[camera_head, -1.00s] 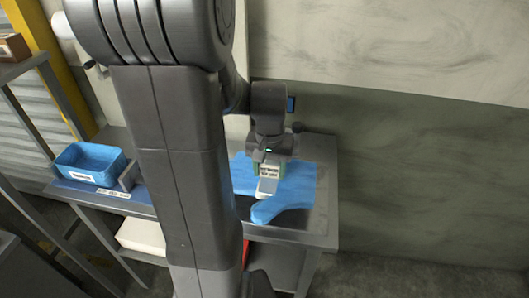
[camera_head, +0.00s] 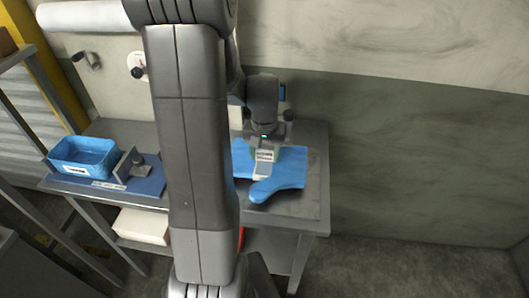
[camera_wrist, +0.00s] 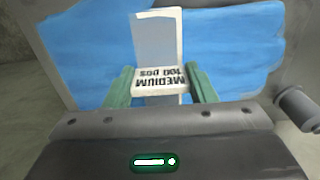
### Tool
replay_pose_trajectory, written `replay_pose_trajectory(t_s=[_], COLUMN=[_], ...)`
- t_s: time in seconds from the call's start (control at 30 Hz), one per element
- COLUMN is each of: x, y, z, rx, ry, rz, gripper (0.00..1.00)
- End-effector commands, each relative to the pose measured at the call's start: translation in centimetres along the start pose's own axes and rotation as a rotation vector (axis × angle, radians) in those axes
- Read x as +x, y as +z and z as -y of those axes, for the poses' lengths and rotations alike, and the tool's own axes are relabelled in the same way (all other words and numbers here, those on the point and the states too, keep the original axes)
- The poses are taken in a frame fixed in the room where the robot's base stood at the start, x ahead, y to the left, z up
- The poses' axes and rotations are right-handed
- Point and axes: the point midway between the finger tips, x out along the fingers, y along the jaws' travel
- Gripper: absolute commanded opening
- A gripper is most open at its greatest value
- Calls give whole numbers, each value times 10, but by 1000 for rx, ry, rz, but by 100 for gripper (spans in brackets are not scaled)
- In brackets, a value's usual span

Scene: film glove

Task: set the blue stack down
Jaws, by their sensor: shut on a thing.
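The blue stack (camera_head: 287,170) is a flat, glove-shaped pile of film over the right part of the grey bench (camera_head: 312,190). Its thumb part points toward the bench's front edge. A white header (camera_wrist: 160,80) printed "MEDIUM 100 pcs" is on it. My gripper (camera_head: 264,156) points down at the header. In the wrist view, the green fingers of my gripper (camera_wrist: 160,90) close on both sides of the header, with blue film spread beyond it. The stack lies close to the bench top; I cannot tell whether it touches. My arm hides its left part in the head view.
A blue bin (camera_head: 84,156) with a white label stands at the bench's left end, beside a small grey holder (camera_head: 133,163) on a blue mat (camera_head: 98,181). A wall rises behind the bench. A white box (camera_head: 142,226) sits on the lower shelf.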

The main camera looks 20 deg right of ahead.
Motion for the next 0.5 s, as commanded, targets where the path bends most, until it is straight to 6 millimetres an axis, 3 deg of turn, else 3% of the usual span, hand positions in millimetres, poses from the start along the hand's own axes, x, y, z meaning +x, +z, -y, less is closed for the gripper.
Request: replay_pose_trajectory(t_s=[0.47,0.5], x=[12,12], y=[0,0], z=[0,0], rx=[0,0], ry=[0,0], rz=[0,0], gripper=[26,54])
